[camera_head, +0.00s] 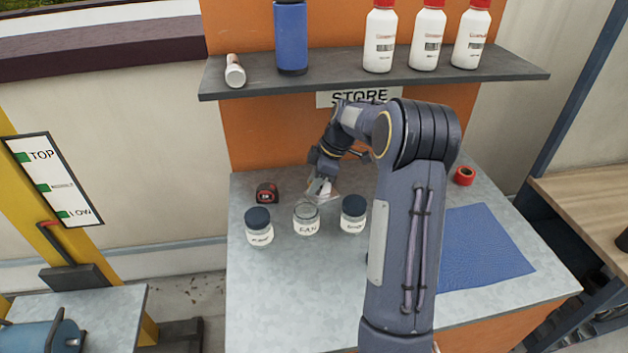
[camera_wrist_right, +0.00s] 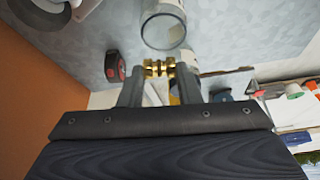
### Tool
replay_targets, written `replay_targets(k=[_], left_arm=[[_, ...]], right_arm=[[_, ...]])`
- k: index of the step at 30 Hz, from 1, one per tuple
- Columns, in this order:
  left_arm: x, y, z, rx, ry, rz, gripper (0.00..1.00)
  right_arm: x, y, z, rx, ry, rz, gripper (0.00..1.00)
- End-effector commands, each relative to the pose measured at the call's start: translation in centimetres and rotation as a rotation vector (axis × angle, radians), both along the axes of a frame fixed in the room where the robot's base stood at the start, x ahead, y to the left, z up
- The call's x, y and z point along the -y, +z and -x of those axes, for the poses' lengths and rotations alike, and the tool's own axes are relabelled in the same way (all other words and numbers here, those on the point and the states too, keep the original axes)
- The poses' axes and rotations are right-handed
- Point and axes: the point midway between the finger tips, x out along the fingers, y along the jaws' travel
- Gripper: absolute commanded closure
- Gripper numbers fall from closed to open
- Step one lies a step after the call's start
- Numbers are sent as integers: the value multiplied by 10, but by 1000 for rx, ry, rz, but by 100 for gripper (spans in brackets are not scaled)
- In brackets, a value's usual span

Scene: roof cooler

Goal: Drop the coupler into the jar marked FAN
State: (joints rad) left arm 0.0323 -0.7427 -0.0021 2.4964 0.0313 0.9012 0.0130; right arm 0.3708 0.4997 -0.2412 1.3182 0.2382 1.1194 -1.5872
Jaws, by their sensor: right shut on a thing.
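My right gripper (camera_head: 318,188) is above the back rim of the jar marked FAN (camera_head: 306,222) in the head view. That jar is clear glass, upright and has no lid. In the right wrist view, my right gripper (camera_wrist_right: 160,75) is shut on the brass coupler (camera_wrist_right: 159,68), which lies crosswise between the fingertips. The open mouth of a glass jar (camera_wrist_right: 163,30) shows just beyond the coupler, apart from it in the picture. The coupler cannot be made out in the head view. My left gripper is not in view.
Dark-lidded jars stand to the left (camera_head: 259,228) and right (camera_head: 353,214) of the FAN jar. A red and black tape measure (camera_head: 266,193) lies behind them. A blue mat (camera_head: 485,248) and red tape roll (camera_head: 464,176) are at the right. A shelf (camera_head: 340,82) with bottles overhangs the back.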

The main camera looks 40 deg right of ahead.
Motion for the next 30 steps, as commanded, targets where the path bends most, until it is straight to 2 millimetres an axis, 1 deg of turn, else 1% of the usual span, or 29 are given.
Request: replay_targets(k=[1,6,14,17,20,27,30], left_arm=[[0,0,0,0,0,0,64],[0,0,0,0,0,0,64],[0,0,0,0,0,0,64],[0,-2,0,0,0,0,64],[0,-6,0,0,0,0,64],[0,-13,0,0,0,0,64],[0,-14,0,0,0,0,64]], right_arm=[[0,0,0,0,0,0,67],[0,0,0,0,0,0,45],[0,1,0,0,0,0,44],[2,5,1,2,-1,0,44],[7,18,4,5,-1,2,44],[19,55,14,4,-1,2,44],[22,65,17,1,-1,1,44]])
